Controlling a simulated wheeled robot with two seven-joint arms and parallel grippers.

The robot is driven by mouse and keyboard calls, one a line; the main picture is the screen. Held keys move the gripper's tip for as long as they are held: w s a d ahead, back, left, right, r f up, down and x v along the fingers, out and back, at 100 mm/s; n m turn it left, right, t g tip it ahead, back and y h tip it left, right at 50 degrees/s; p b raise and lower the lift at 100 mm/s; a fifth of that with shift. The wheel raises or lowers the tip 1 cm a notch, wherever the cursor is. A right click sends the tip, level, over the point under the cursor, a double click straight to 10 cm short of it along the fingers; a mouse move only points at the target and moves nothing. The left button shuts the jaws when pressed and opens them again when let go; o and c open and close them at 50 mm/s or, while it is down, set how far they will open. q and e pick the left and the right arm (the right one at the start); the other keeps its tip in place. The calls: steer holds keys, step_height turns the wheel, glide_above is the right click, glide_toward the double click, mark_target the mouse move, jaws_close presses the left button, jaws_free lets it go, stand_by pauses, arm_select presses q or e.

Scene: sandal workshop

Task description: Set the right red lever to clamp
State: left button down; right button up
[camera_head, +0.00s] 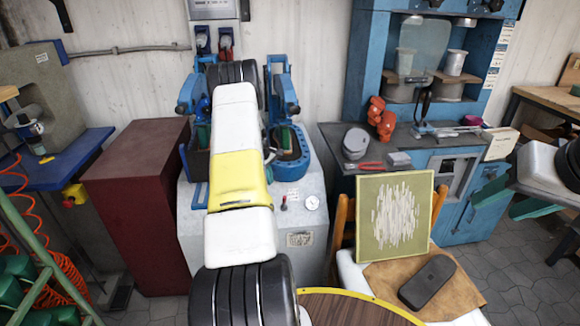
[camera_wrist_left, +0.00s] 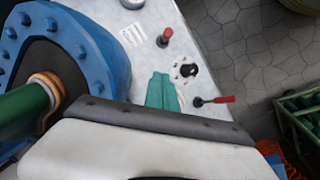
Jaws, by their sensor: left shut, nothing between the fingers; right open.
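The right red lever (camera_head: 284,199) shows on the grey machine's front face, left of the round gauge (camera_head: 312,202). In the left wrist view this lever (camera_wrist_left: 168,33) has its red grip pointing up in the picture from a dark pivot. A second red lever (camera_wrist_left: 224,99) points right in that view; my arm hides it in the head view. My left gripper (camera_wrist_left: 163,91) has its teal fingers shut and empty, apart from both levers, with a black knob (camera_wrist_left: 188,71) close beside it. My right gripper (camera_head: 505,200) is open and empty at the far right, away from the machine.
Blue clamp arms (camera_head: 285,97) stand on the machine top. A dark red cabinet (camera_head: 138,195) stands to its left. A chair with a green patterned board (camera_head: 395,215) stands at the right front. Some floor (camera_head: 525,270) at the right is clear.

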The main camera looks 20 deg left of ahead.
mark_target(284, 203)
arm_select(q)
steer(key=d+f, duration=0.4)
steer(key=f, duration=0.1)
steer(key=shift+w+f, duration=0.25)
steer(key=shift+f, duration=0.15)
